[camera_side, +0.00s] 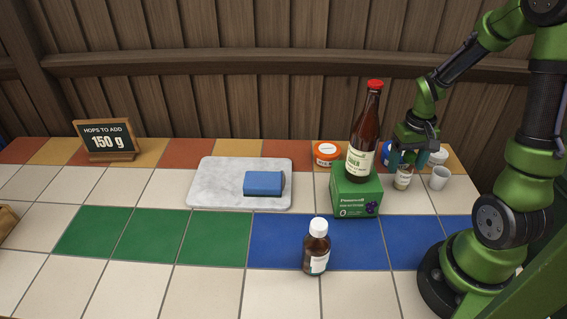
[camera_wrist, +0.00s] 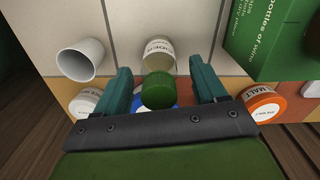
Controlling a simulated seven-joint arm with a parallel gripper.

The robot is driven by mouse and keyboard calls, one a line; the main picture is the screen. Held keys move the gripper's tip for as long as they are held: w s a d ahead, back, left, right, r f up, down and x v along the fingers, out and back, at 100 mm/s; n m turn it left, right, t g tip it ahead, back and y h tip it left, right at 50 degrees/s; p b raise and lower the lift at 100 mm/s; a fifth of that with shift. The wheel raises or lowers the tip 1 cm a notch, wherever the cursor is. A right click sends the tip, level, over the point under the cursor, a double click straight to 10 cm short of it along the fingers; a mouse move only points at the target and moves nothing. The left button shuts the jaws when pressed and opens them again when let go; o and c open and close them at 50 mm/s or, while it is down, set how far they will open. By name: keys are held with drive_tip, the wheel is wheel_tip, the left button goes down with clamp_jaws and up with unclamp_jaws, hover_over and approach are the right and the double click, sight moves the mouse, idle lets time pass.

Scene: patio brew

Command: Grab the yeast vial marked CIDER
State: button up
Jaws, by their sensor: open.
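A small vial (camera_side: 403,178) with a pale label and amber glass stands on the tiles at the right, just below my gripper (camera_side: 406,158). In the wrist view the vial (camera_wrist: 160,52) has a green cap (camera_wrist: 158,90), and its label is only partly legible, so I cannot read the full word. My gripper (camera_wrist: 162,74) is open, with one teal finger on either side of the capped vial and visible gaps to both. In the side view my gripper hides the cap.
A white cup (camera_side: 439,178) stands close to the right of the vial. A green box (camera_side: 356,192) bearing a tall brown bottle (camera_side: 366,135) is close on its left. Lidded tubs, one orange-lidded (camera_side: 326,153), stand behind. A brown bottle (camera_side: 317,247) stands in front.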

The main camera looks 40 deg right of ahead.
drive_tip(key=c, duration=1.2)
drive_tip(key=shift+o, duration=0.2)
